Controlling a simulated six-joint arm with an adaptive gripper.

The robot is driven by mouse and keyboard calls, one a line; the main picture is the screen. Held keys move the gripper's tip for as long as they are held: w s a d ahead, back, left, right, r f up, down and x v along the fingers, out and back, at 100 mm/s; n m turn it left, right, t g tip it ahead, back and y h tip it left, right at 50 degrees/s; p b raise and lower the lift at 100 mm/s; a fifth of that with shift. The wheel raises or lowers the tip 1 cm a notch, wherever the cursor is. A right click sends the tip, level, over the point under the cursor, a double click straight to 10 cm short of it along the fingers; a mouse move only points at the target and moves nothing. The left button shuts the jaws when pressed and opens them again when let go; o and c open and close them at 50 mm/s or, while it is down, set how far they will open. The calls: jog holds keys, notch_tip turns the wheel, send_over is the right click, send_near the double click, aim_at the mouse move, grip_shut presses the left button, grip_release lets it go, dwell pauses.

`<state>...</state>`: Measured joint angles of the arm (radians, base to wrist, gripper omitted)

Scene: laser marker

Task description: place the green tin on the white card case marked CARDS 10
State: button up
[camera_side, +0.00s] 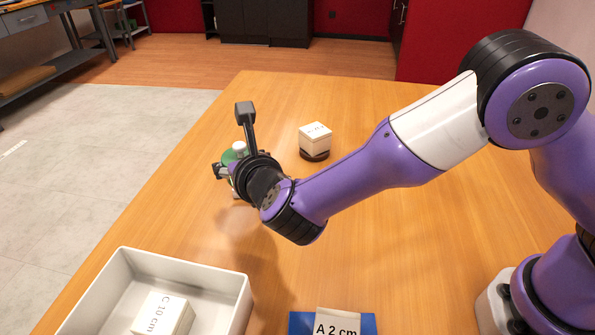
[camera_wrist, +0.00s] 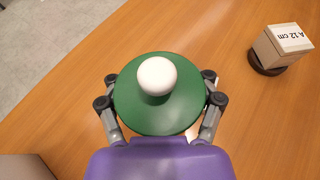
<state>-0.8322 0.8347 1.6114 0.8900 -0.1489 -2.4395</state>
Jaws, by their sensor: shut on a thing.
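The green tin (camera_wrist: 130,112) is round, with a white knob (camera_wrist: 157,76) on its lid. It sits between the fingers of my gripper (camera_wrist: 157,92), which is shut on it. In the side view the green tin (camera_side: 228,156) is mostly hidden behind my gripper (camera_side: 236,168), toward the table's left edge. A small pale patch (camera_wrist: 192,132) shows just under the tin's edge in the wrist view; I cannot tell what it is, or whether the tin touches anything below. No label reading CARDS 10 can be made out.
A pale box (camera_side: 315,137), marked A 12 cm, stands on a dark round base (camera_side: 315,155) right of the gripper. A white tray (camera_side: 212,279) at front left holds a box (camera_side: 160,314) marked C 10 cm. A box (camera_side: 338,322) marked A 2 cm is on a blue mat (camera_side: 301,322).

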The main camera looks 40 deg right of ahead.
aim_at(230, 155)
jog(key=s+a+r, duration=0.1)
jog(key=s+r, duration=0.1)
jog(key=r, duration=0.1)
jog(key=s+a+r, duration=0.1)
jog(key=shift+s+a+r, duration=0.3)
jog(key=shift+a+r, duration=0.05)
jog(key=shift+r, duration=0.05)
jog(key=w+d+f, duration=0.4)
jog(key=w, duration=0.1)
jog(key=w+d+f, duration=0.2)
jog(key=w+d, duration=0.1)
jog(key=shift+w+f, duration=0.1)
jog(key=shift+f, duration=0.2)
jog(key=shift+w+d+f, duration=0.1)
jog(key=shift+f, duration=1.95)
jog(key=o, duration=1.5)
jog(key=shift+f, duration=0.15)
